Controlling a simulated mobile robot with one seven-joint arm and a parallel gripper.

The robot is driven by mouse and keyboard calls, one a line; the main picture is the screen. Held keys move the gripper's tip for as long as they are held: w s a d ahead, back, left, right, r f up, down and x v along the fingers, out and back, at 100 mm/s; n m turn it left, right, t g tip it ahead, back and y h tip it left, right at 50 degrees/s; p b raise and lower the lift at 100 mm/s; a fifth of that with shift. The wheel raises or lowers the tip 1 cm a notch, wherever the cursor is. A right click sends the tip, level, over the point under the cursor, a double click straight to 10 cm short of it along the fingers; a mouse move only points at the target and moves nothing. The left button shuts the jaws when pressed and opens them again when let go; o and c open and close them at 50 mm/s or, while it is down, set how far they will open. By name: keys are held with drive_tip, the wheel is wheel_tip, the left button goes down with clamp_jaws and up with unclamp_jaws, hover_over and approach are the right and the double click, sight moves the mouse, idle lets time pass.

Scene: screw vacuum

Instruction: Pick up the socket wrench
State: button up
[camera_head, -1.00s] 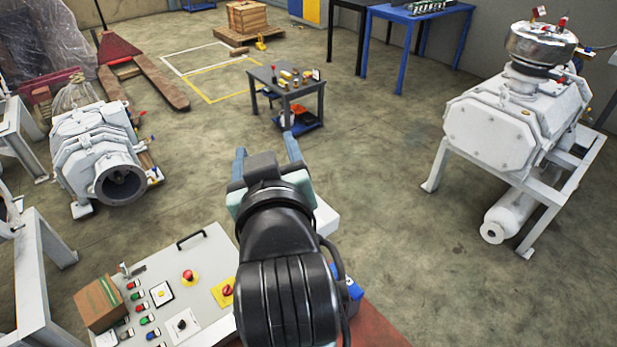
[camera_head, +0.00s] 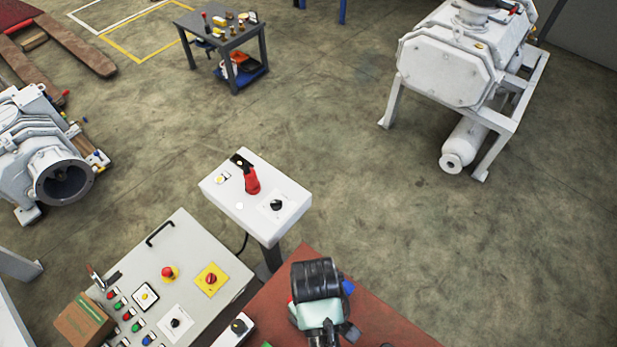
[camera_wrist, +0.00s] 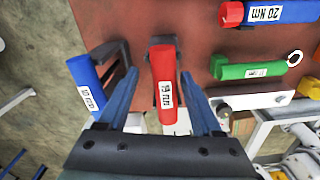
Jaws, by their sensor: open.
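In the wrist view my gripper (camera_wrist: 159,80) is open, with its two blue fingers on either side of a red handle labelled "19 mm" (camera_wrist: 163,65). The handle runs lengthwise between the fingers; I cannot tell whether they touch it. A blue handle (camera_wrist: 86,82) lies left of the left finger. A green handle (camera_wrist: 250,67) and a blue handle marked "20 Nm" (camera_wrist: 272,12) lie to the right. No socket end shows clearly, so which one is the socket wrench is unclear. In the head view my wrist hides most of the tools.
The tools are at a red-brown tabletop (camera_head: 385,325). A grey control panel (camera_head: 195,245) and a white pedestal box with a red lever (camera_head: 225,200) stand left of it. A white pump (camera_head: 450,70) stands at the back right. Open floor lies between.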

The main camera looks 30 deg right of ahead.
drive_tip(key=shift+w+a+f+p, duration=0.1)
drive_tip(key=shift+a+f+p, duration=0.1)
drive_tip(key=shift+f, duration=0.7)
drive_tip(key=shift+w+a+f+p, duration=0.1)
drive_tip(key=shift+f+p, duration=0.05)
drive_tip(key=shift+f, duration=0.8)
drive_tip(key=shift+a+f+p, duration=0.1)
drive_tip(key=shift+f+p, duration=0.1)
drive_tip(key=shift+f, duration=0.7)
drive_tip(key=shift+c, duration=0.4)
clamp_jaws()
